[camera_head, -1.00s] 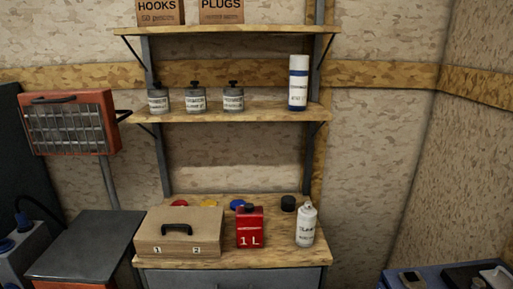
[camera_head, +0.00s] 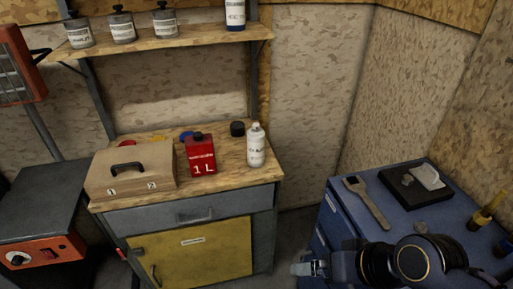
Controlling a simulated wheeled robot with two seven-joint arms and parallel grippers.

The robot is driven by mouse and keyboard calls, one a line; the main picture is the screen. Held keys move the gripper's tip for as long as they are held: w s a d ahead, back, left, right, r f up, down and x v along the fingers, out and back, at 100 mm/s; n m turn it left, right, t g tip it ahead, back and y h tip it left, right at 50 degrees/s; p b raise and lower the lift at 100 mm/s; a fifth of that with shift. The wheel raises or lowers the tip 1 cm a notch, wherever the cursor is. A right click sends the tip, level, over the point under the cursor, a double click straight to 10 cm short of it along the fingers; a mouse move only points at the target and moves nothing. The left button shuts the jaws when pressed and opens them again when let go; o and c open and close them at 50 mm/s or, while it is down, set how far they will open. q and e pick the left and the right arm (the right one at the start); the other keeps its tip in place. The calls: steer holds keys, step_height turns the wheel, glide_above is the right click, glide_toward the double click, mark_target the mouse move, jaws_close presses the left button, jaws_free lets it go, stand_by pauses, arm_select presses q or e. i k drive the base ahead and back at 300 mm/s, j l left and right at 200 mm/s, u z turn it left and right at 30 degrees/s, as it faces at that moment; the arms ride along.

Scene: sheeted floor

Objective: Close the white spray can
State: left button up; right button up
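The white spray can (camera_head: 256,148) stands upright near the right end of the wooden bench top, its narrow white top uncovered. A black cap (camera_head: 237,129) sits on the bench just behind and left of the can, apart from it. My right arm shows at the bottom right, with black joints. Its gripper (camera_head: 309,268) is low in front of the blue cabinet, well below and right of the can. It is too small to tell whether its fingers are open. My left gripper is not in view.
A red 1 L can (camera_head: 201,155) stands left of the spray can, beside a beige case (camera_head: 130,170). A shelf (camera_head: 165,43) overhangs the bench. A blue cabinet (camera_head: 335,217) at right holds a wrench (camera_head: 368,203). The bench's front right corner is clear.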

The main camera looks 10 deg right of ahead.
mark_target(255, 139)
steer(key=i+l+u, duration=0.25)
steer(key=i+u, duration=0.25)
steer(key=i+l+u, duration=0.45)
steer(key=i, duration=0.2)
